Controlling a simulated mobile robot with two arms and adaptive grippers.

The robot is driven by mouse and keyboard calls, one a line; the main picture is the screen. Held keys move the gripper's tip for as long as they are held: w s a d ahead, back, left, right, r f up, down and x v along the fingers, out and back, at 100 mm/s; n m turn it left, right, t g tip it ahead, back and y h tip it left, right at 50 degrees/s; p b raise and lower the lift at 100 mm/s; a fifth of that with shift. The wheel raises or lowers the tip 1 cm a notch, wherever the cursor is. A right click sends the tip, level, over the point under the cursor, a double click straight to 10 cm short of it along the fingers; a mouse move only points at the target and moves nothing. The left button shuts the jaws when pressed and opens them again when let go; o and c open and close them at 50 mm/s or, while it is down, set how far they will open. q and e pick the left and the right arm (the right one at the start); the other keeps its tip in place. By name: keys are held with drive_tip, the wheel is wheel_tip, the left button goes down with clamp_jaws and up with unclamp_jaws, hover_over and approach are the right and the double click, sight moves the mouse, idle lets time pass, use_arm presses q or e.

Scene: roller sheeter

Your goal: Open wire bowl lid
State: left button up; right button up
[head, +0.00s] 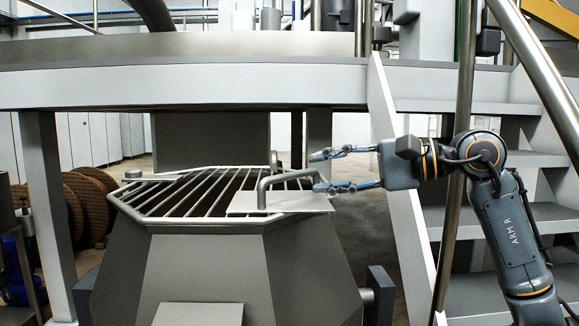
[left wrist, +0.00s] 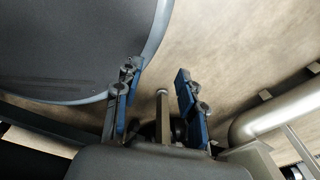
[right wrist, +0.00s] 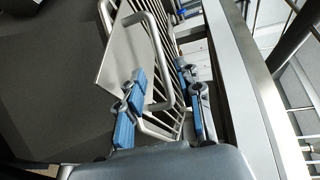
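The wire lid (head: 190,194) is a grid of metal bars lying flat, closed over the top of the grey bowl (head: 210,262). A flat plate (head: 250,205) with a raised bar handle (head: 285,178) sits at the lid's right side. My right gripper (head: 314,172) is open beside the handle's right end, with one finger above the other. In the right wrist view, the handle (right wrist: 157,48) reaches toward the space between the open fingers (right wrist: 163,78); contact cannot be told. My left gripper (left wrist: 156,76) is open and empty in the left wrist view, outside the head view.
A grey platform beam (head: 190,85) crosses behind the bowl. Stairs (head: 490,220) with a metal rail stand at the right, behind my right arm. Brown cable reels (head: 85,205) are at the left. A metal pipe (left wrist: 270,120) lies right of my left gripper.

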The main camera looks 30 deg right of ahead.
sight(294, 176)
drive_tip(key=p+x, duration=0.2)
drive_tip(key=x, duration=0.4)
drive_tip(key=shift+w+d+r, duration=0.1)
drive_tip(key=shift+d, duration=0.1)
drive_tip(key=shift+w+a, duration=0.4)
drive_tip(key=shift+w, duration=0.05)
use_arm(q)
drive_tip(key=r, duration=0.1)
drive_tip(key=d+r, duration=0.1)
drive_tip(key=r, duration=0.1)
drive_tip(key=shift+d, duration=0.25)
use_arm(e)
drive_tip(key=shift+f, duration=0.25)
use_arm(q)
drive_tip(key=shift+a, duration=0.3)
use_arm(e)
clamp_jaws()
